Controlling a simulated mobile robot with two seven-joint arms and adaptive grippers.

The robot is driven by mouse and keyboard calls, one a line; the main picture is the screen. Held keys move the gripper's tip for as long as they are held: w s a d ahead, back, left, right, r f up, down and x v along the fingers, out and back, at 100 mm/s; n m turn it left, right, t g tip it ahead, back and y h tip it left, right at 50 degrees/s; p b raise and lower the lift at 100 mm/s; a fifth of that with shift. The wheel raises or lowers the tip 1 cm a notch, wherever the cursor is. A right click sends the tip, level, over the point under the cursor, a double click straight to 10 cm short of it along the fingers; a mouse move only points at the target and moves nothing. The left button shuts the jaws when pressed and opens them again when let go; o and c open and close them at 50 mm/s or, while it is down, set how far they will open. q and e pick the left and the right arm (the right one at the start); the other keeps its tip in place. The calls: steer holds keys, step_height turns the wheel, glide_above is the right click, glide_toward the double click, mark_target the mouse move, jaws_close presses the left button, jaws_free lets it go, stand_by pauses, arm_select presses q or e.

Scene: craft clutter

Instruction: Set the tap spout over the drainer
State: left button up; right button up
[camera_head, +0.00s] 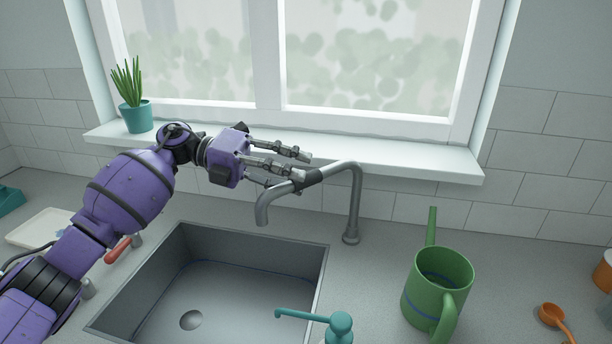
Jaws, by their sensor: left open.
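The grey tap spout (340,168) rises from its base behind the sink's back right corner and bends left, its open end pointing down near the sink's back rim. It has a dark collar. My left gripper (303,166) is open at the spout near this collar, fingers pointing right; I cannot tell whether they touch it. A pale tray (38,230) lies on the counter left of the sink, partly hidden by my left arm; it may be the drainer. A round drain (190,320) shows in the sink floor. My right gripper is not in view.
The grey sink (322,275) is empty. A teal soap pump (340,324) stands at its front right, a green watering can (425,285) farther right. A potted plant (137,117) stands on the windowsill (400,160). A red-handled tool (118,250) is beside my left arm.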

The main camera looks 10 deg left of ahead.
arm_select(q)
steer(key=shift+x, duration=1.5)
steer(key=shift+w, duration=0.1)
jaws_close()
